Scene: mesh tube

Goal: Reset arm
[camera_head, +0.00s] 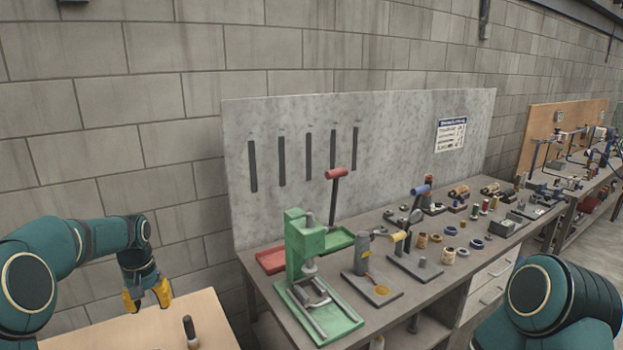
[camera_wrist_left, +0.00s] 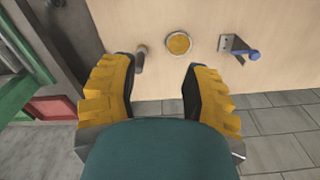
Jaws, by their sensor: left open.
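My left gripper (camera_head: 147,296) has yellow fingers and is above the light wooden table at the lower left of the head view. In the left wrist view, the left gripper (camera_wrist_left: 163,92) is open, with nothing between its fingers. My right arm (camera_head: 545,300) shows only as a teal link at the lower right; its gripper is out of view.
A wooden table (camera_head: 215,325) bears a dark-handled tool (camera_head: 190,332). The wrist view shows a round yellow-topped piece (camera_wrist_left: 179,43) and a blue-ended lever (camera_wrist_left: 240,49). A workbench with a green press (camera_head: 305,245), red tray (camera_head: 270,260) and several small parts stands to the right.

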